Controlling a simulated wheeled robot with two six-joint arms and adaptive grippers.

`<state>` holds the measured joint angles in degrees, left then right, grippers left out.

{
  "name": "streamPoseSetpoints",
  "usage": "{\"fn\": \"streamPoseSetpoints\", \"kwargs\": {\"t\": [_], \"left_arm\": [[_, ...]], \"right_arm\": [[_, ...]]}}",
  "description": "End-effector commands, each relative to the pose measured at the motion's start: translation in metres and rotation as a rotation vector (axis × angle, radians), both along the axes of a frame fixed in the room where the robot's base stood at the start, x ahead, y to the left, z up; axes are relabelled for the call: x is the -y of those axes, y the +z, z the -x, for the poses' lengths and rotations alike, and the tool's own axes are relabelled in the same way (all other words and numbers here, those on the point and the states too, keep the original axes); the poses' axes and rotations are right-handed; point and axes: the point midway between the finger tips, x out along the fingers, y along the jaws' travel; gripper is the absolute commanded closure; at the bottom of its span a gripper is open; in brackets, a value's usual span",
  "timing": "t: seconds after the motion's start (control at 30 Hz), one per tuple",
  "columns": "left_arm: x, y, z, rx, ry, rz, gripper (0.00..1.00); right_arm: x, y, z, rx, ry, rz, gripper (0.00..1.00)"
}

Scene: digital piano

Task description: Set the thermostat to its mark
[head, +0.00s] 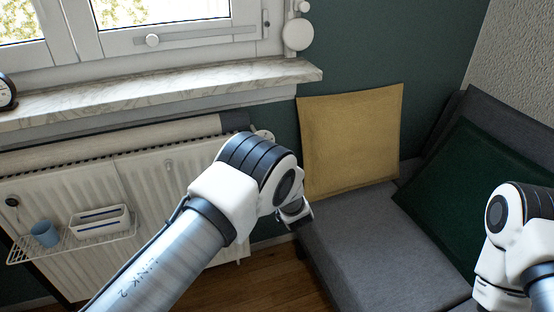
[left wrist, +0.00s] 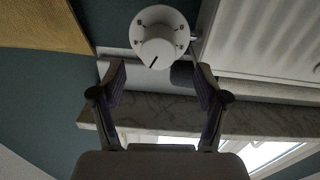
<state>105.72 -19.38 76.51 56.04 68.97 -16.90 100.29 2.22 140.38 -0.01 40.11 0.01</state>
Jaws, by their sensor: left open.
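The thermostat (left wrist: 160,38) is a round white knob on a wider white disc with small dark marks round its rim. A short dark pointer line shows on the knob's face. My left gripper (left wrist: 160,86) is open and empty, its two fingers below the knob in the left wrist view and apart from it. In the head view the thermostat (head: 264,134) shows at the radiator's upper right end, partly hidden by my left arm. My left gripper is mostly hidden behind that arm. My right arm shows at the right edge, its gripper out of view.
The white radiator (head: 150,185) carries a wire shelf with a blue cup (head: 44,234) and a white basket (head: 100,222). A marble sill (head: 170,87) juts out above. A grey sofa (head: 365,245) with a yellow cushion (head: 350,140) stands to the right.

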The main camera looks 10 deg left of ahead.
Motion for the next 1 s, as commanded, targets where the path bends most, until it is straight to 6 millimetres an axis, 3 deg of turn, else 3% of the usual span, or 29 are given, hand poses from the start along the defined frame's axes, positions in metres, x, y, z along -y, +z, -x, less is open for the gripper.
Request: {"fn": "streamPoseSetpoints", "kwargs": {"t": [0.33,0.67,0.83,1.0], "left_arm": [[-0.033,-0.001,-0.051,0.000,0.001,0.002,0.26],[-0.038,0.001,-0.060,-0.002,-0.001,-0.001,0.26],[-0.038,0.001,-0.059,-0.001,-0.001,0.000,0.86],[-0.038,0.001,-0.059,-0.001,-0.001,0.000,0.86]], "right_arm": [[0.000,-0.011,0.000,0.000,-0.001,0.000,0.60],[0.000,-0.011,0.000,0.000,-0.001,0.000,0.60],[0.000,-0.011,0.000,0.000,-0.001,0.000,0.60],[0.000,-0.011,0.000,0.000,-0.001,0.000,0.60]]}}
